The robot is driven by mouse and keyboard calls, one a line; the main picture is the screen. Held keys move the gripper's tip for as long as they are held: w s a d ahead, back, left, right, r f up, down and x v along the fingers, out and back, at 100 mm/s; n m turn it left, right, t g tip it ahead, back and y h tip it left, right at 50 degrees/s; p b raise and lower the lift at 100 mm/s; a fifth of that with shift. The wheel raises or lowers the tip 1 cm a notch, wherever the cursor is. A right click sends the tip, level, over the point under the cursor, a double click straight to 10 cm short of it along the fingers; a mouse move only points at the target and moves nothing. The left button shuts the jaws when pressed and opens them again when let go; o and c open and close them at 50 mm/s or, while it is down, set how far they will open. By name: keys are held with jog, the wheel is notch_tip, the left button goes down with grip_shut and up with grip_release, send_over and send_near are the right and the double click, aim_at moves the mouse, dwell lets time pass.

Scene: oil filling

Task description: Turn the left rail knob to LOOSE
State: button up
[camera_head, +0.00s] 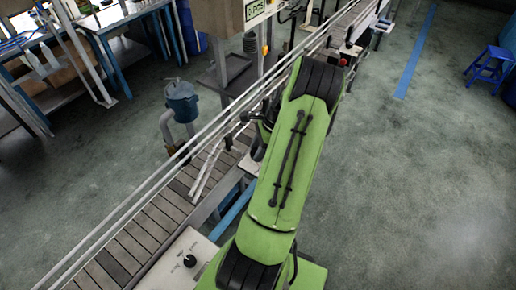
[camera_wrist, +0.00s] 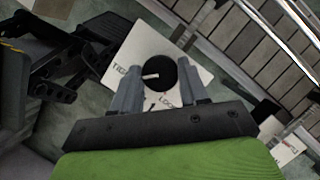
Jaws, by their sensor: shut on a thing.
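In the wrist view a round black knob (camera_wrist: 166,80) sits on a white plate (camera_wrist: 148,42) lettered TIGHT on the left and what looks like LOOSE at the lower right. A white mark on the knob points left, towards the TIGHT side. My gripper (camera_wrist: 158,67) has its two grey fingers on either side of the knob and is shut on it. The fingertips hide parts of the knob's sides and of the lettering. In the head view my green arm hides this knob and most of my gripper.
A slatted conveyor (camera_head: 158,218) with pale rails runs diagonally beside my arm. A white panel with another black knob (camera_head: 190,260) is at the lower middle. A blue-grey bucket-like container (camera_head: 182,103) stands beyond the rails. The floor on the right is clear up to a blue stool (camera_head: 490,66).

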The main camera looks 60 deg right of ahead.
jog(key=n+g+y+p, duration=0.1)
jog(key=n, duration=0.3)
jog(key=shift+w+d, duration=0.1)
jog(key=n+g, duration=0.1)
jog(key=n, duration=0.3)
jog(key=shift+w+g+y, duration=0.15)
jog(key=shift+g+y, duration=0.25)
jog(key=n+g, duration=0.1)
jog(key=n, duration=0.4)
jog(key=shift+w+g+b, duration=0.1)
jog(key=shift+g+b, duration=0.25)
jog(key=shift+g, duration=0.05)
jog(key=shift+w+n+g+h+b, duration=0.1)
jog(key=shift+n+g+h+b, duration=0.2)
jog(key=shift+n, duration=0.85)
jog(key=shift+n+g+h+b, duration=0.1)
jog(key=shift+n+g+b, duration=0.25)
jog(key=shift+n, duration=0.8)
jog(key=o, duration=1)
jog(key=shift+g, duration=0.25)
jog(key=shift+o, duration=0.2)
